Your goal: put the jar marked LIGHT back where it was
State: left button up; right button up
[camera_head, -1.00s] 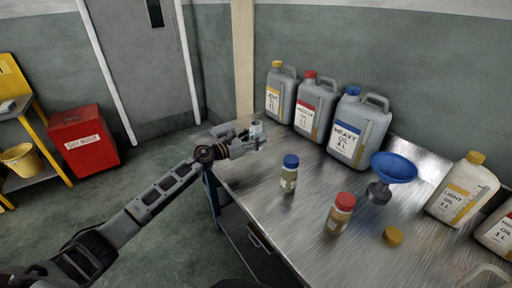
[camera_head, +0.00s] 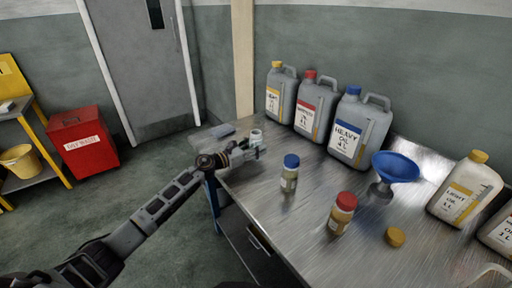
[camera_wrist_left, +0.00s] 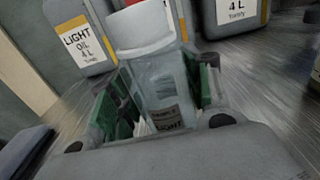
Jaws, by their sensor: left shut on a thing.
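The jar marked LIGHT (camera_wrist_left: 163,85) is a clear, pale jar; its label reads LIGHT in the left wrist view. It stands between the fingers of my left gripper (camera_wrist_left: 160,110), which is shut on it. In the head view the jar (camera_head: 256,137) and my left gripper (camera_head: 249,151) are over the table's left end, near the yellow-capped can. I cannot tell whether the jar's base touches the table (camera_head: 290,232). A loose yellow cap (camera_head: 395,237) lies on the table. My right gripper is not in view.
A blue-capped jar (camera_head: 289,173) and a red-capped jar (camera_head: 341,213) stand right of my gripper. Large cans (camera_head: 358,130) line the back. A blue funnel (camera_head: 395,168) and a LIGHT oil bottle (camera_head: 464,190) are further right. A flat grey thing (camera_head: 222,130) lies at the left corner.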

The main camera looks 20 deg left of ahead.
pick_arm(q)
jog(key=shift+f, duration=0.1)
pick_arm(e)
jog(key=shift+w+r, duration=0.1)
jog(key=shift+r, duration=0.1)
pick_arm(q)
jog(key=o, duration=1.1)
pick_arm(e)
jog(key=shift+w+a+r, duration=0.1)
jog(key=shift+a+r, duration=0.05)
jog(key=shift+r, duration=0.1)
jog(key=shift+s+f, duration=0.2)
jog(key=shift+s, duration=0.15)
